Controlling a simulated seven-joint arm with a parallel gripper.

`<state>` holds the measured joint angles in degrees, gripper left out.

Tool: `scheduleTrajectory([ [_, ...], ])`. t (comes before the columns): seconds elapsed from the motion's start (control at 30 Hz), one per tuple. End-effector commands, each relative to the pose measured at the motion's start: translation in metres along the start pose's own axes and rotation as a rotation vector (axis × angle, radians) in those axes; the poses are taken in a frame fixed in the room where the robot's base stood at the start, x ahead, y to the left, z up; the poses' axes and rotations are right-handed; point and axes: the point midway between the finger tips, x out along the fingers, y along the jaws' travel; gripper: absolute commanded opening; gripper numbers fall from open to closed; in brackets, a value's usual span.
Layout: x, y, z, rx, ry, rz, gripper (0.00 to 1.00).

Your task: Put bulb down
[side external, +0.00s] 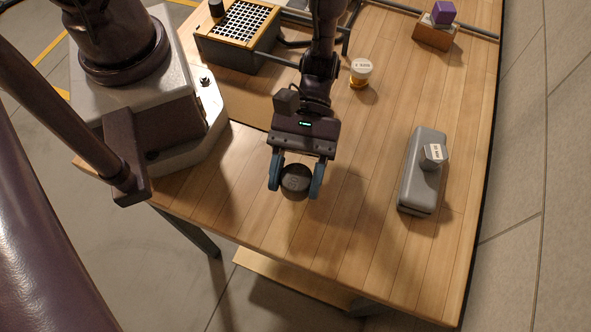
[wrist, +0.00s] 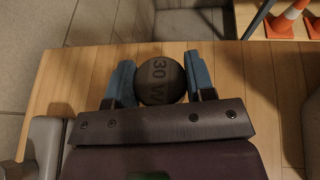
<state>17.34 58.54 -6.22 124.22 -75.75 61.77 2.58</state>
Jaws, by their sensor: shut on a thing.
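A dark, round bulb (wrist: 161,80) with "30 W" lettering shows between the blue fingers of my gripper (wrist: 161,84) in the wrist view. In the side view my gripper (side external: 296,178) is shut on the dark bulb (side external: 295,178) over the wooden table (side external: 260,222), near its front edge. I cannot tell whether the bulb touches the table. The bulb's underside is hidden.
A yellow-based, white-topped jar (side external: 361,72) stands behind. Bare table lies between gripper and grey block.

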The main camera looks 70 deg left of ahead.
Motion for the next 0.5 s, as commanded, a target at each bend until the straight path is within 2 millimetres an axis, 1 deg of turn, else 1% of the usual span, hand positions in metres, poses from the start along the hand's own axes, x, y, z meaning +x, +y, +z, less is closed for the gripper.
scheduleTrajectory([
  [0.23,0.012,-0.001,-0.029,-0.002,-0.001,-0.002,0.25],
  [0.33,0.014,-0.001,-0.033,0.0,0.0,-0.001,0.25],
  [0.5,0.014,-0.001,-0.033,0.0,0.0,-0.001,0.25],
])
